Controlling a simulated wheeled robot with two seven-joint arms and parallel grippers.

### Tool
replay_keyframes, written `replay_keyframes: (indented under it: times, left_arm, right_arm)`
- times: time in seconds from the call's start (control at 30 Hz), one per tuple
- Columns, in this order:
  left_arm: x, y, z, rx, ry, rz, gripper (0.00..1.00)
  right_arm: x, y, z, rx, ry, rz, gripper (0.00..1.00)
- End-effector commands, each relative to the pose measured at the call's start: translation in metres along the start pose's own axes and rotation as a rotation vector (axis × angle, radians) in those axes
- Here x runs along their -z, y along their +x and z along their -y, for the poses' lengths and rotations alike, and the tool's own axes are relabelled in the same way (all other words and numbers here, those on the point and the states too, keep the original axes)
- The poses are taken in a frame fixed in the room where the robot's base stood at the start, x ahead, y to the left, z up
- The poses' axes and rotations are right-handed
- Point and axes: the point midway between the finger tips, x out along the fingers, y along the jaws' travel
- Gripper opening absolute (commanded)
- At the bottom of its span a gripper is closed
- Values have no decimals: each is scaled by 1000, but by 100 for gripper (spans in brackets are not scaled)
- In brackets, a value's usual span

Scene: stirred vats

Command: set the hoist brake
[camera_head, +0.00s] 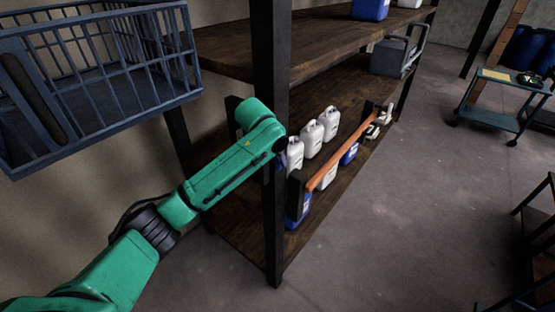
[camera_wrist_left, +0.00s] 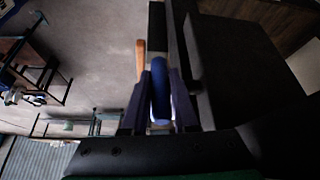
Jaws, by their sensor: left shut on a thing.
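My left arm comes in from the left, and its left gripper (camera_head: 282,158) is mostly hidden behind the green wrist by the dark shelf post. In the left wrist view, the left gripper (camera_wrist_left: 161,78) has its two purple fingers closed on either side of a blue rounded thing (camera_wrist_left: 160,95). The fingers are shut on it. I cannot tell whether this blue thing is the hoist brake's handle; nothing else in view is clearly the brake. My right gripper is not in view.
A dark wooden shelf (camera_head: 345,92) with a black post (camera_head: 271,60) stands close to my arm. White jugs (camera_head: 312,138) stand behind an orange rail (camera_head: 345,152). A blue-grey crate (camera_head: 100,85) is at upper left. A cart (camera_head: 497,112) stands right; the floor (camera_head: 400,220) between is clear.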

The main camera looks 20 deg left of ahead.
Motion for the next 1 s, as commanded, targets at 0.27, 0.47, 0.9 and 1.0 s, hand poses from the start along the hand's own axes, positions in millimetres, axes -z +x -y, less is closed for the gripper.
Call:
replay_keyframes:
  times: [0.27,0.47,0.9,1.0]
  left_arm:
    - [1,0,0,17,7,88,0]
    - [0,0,0,20,8,107,0]
    - [0,0,0,21,7,107,40]
    - [0,0,0,21,7,106,40]
  right_arm:
    - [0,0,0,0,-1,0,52]
    - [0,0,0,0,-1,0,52]
    - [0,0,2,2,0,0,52]
    - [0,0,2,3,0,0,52]
